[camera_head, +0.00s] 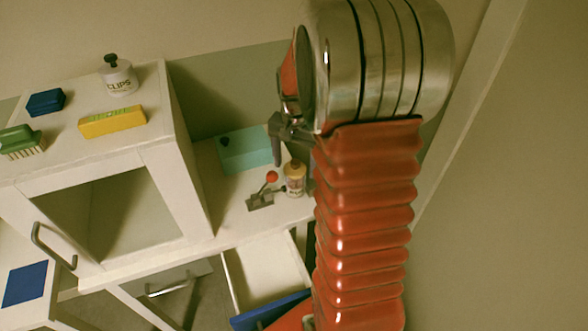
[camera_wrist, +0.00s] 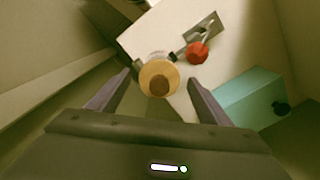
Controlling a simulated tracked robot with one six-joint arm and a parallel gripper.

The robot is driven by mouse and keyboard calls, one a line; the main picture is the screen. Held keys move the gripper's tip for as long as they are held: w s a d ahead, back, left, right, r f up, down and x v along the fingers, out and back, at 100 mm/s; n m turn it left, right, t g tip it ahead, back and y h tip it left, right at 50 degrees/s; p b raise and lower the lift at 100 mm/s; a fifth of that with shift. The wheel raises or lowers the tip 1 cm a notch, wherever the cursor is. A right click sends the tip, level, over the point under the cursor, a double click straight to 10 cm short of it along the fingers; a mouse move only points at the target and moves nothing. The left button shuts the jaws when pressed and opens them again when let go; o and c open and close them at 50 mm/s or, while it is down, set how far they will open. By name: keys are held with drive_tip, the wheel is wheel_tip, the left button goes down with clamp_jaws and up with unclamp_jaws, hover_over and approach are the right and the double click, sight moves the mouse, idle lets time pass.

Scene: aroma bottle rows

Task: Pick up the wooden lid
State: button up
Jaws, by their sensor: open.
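The wooden lid (camera_head: 296,167) sits on a small pale bottle (camera_head: 294,183) with a label, standing on the white counter. My gripper (camera_head: 291,150) is open and empty, pointing down just above the bottle in the head view. In the wrist view its two fingers (camera_wrist: 157,84) lie to the left and right of the lid, with gaps visible on both sides. Most of the bottle below the lid is hidden in the wrist view.
A red-knobbed lever (camera_head: 262,190) stands close left of the bottle. A teal box (camera_head: 245,150) with a dark knob is behind. A white cabinet (camera_head: 185,150) rises at left. Below, a blue-fronted drawer (camera_head: 262,275) is open.

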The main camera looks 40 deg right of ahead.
sight(295, 161)
drive_tip(key=c, duration=1.1)
drive_tip(key=shift+r, duration=0.1)
wheel_tip(295, 161, up, 10)
drive_tip(key=shift+f, duration=0.1)
idle(0.5)
